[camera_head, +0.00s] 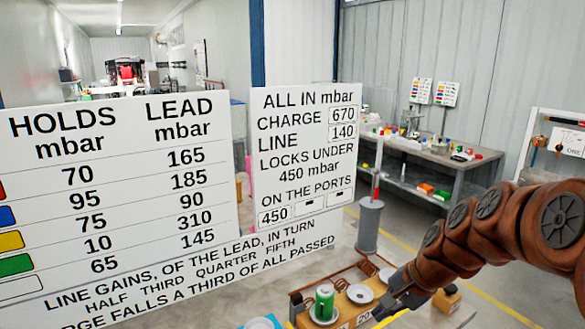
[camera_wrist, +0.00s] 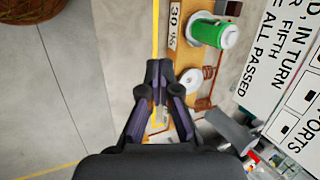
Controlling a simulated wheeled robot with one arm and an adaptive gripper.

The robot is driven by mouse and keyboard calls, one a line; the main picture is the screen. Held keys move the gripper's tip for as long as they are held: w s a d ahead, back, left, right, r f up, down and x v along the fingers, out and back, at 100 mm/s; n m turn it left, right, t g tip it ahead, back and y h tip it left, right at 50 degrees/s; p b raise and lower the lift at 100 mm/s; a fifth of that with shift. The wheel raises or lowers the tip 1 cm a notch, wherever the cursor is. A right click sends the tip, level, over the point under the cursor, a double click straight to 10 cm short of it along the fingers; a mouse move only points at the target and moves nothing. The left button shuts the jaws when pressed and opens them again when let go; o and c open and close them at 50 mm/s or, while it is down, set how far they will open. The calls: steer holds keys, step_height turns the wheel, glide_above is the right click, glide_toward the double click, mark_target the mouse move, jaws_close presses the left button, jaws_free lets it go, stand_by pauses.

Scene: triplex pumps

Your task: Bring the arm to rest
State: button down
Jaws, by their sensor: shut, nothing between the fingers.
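My arm reaches in from the right in the head view as a chain of brown, rounded links. My gripper (camera_head: 392,304) is at its lower left end, beside a wooden board with a green can (camera_head: 324,301) on it. In the wrist view my gripper (camera_wrist: 158,66) has its dark fingers together, with nothing seen between them. The green can also shows in the wrist view (camera_wrist: 214,34), ahead and to the right of the fingertips. The gripper looks apart from the can; its exact height above the board is hard to tell.
The wooden board (camera_head: 350,306) also holds a pale disc (camera_head: 360,293) and copper coils. Large white signs (camera_head: 120,190) stand at left and centre. A grey post (camera_head: 369,225) stands behind the board. A workbench (camera_head: 430,155) with small parts lies at the back. Floor with yellow lines is open at right.

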steer(key=s+f+n+g+h, duration=0.2)
steer(key=s+n, duration=0.8)
steer(key=s, duration=1.8)
steer(key=g+h, duration=0.2)
steer(key=shift+s+a+f+g, duration=0.15)
steer(key=shift+s+a+g, duration=0.1)
steer(key=shift+g, duration=0.15)
